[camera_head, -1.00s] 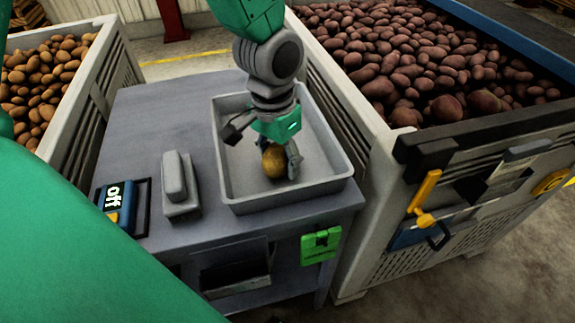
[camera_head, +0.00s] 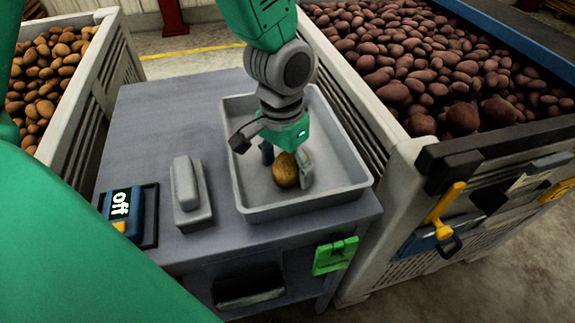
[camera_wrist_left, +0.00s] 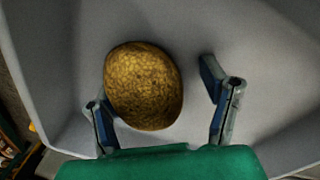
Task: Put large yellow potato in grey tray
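The large yellow potato (camera_head: 285,171) lies inside the grey tray (camera_head: 307,205), which rests on the grey table. It also shows in the left wrist view (camera_wrist_left: 145,86), against the grey tray floor (camera_wrist_left: 240,40). My left gripper (camera_head: 286,163) is over the tray with its fingers on either side of the potato. In the wrist view the fingers are wide apart. The potato lies close to the left-hand finger, with a clear gap to the right-hand one. Whether the left-hand finger touches it, I cannot tell. My right gripper is not in view.
A bin of red potatoes (camera_head: 428,60) stands right of the table (camera_head: 150,110), and a bin of brown potatoes (camera_head: 48,75) stands left. A grey block-shaped device (camera_head: 190,193) and a display reading "off" (camera_head: 121,205) sit left of the tray.

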